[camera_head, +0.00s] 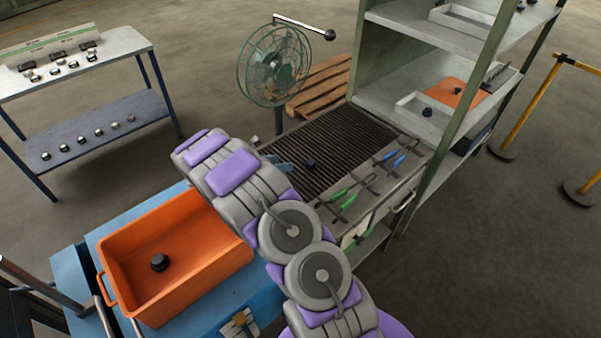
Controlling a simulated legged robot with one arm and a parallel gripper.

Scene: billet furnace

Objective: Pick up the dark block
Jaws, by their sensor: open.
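A small dark block (310,164) lies on the dark slatted grate (345,140) in the middle of the view. My arm reaches up from the bottom right and bends over the grate's left side. Only the blue-grey tips of my gripper (281,164) show past the arm, a short way left of the dark block. My gripper is open and seems apart from the block. The rest of the gripper is hidden behind my arm. Another dark, rounded piece (160,262) lies in the orange bin (205,235) at the lower left.
Tongs with green and blue handles (345,192) lie along the grate's front right. A green fan (274,65) stands behind, by a wooden pallet (320,85). Shelving (385,95) rises at the right. A table (115,45) with small parts stands at the far left.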

